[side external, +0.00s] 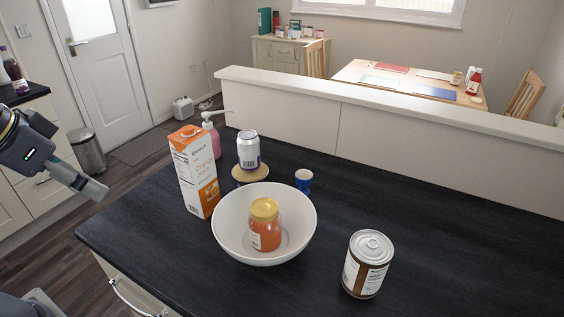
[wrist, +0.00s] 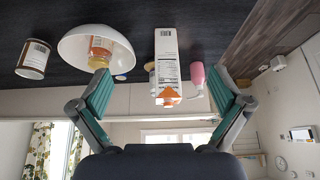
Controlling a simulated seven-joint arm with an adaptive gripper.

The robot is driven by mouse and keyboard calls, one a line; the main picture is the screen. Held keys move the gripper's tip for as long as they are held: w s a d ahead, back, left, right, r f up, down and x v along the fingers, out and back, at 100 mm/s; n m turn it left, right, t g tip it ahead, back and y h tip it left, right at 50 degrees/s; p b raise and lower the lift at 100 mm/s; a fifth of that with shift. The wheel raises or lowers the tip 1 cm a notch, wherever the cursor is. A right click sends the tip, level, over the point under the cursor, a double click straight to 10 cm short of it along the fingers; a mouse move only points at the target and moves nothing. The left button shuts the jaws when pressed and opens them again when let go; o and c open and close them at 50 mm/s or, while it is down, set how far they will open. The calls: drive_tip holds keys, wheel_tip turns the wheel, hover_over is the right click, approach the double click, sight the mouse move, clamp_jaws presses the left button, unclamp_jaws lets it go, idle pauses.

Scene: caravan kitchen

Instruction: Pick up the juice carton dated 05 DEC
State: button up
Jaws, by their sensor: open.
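One juice carton (side external: 197,172), white and orange with an orange cap, stands upright on the dark counter left of the white bowl in the side external view. No date is legible on it. My gripper (side external: 93,188) is at the left edge of that view, left of the carton and apart from it. In the wrist view, which is upside down, the carton (wrist: 167,65) shows its white printed side between the spread fingers of my gripper (wrist: 162,82). The fingers are open and empty, with the carton beyond them.
A white bowl (side external: 226,238) holding an orange jar (side external: 265,232) stands right of the carton. A pink pump bottle (side external: 211,140) and a can (side external: 248,150) on a round stand are close behind it. A blue cup (side external: 303,180) and brown-labelled tin (side external: 367,265) stand farther right.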

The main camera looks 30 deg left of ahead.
drive_tip(key=w+r, duration=0.5)
drive_tip(key=r, duration=0.1)
approach(184, 130)
drive_tip(key=v, duration=0.5)
drive_tip(key=shift+m+g, duration=0.3)
drive_tip(key=shift+g, duration=0.3)
drive_tip(key=x, duration=0.4)
drive_tip(key=w+x, duration=0.1)
drive_tip(key=x, duration=0.9)
drive_tip(key=shift+w+d+r, duration=0.1)
drive_tip(key=shift+w, duration=0.2)
drive_tip(key=shift+x, duration=3)
drive_tip(key=c, duration=1.8)
drive_tip(key=shift+r, duration=0.15)
drive_tip(key=shift+c, duration=0.3)
